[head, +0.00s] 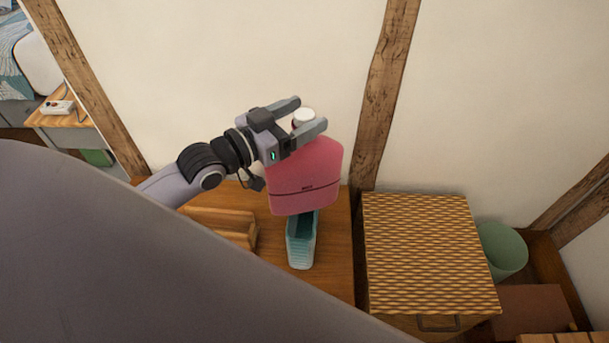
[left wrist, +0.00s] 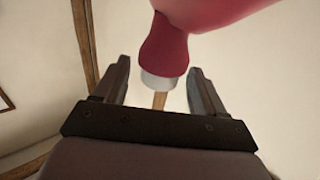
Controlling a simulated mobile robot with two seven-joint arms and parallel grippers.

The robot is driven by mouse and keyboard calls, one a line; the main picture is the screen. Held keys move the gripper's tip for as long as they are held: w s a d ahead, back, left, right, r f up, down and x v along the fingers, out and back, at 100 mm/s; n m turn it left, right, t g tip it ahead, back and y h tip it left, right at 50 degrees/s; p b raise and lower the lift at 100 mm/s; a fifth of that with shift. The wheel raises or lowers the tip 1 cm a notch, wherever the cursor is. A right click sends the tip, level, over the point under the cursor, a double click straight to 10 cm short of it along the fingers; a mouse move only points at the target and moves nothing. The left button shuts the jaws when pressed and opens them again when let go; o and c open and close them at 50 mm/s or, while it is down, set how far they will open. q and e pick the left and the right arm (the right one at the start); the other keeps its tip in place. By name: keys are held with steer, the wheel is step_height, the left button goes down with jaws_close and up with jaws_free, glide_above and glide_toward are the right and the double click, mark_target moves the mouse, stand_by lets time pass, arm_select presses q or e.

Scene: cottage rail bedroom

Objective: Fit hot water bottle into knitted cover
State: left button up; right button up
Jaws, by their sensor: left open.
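The hot water bottle (head: 308,178) is pinkish red with a white cap (head: 304,116). It stands upright, cap up, over a teal open-topped holder (head: 301,248), which may be the knitted cover. The bottle's lower edge overlaps the holder's top; I cannot tell whether it is inside. My left gripper (head: 312,113) is open, its fingers on either side of the capped neck. The left wrist view shows the red neck (left wrist: 165,50) and cap between the fingertips (left wrist: 160,80), with gaps on both sides. My right gripper is not in view.
A wooden rack (head: 222,226) stands left of the teal holder on the wooden surface (head: 335,262). A woven-topped chest (head: 425,250) is at right, with a green bin (head: 502,250) beyond. A wall and timber post (head: 383,95) stand behind.

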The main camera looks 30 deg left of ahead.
arm_select(q)
steer(key=shift+x, duration=1.45)
jaws_close()
steer(key=shift+r, duration=0.15)
stand_by(0.3)
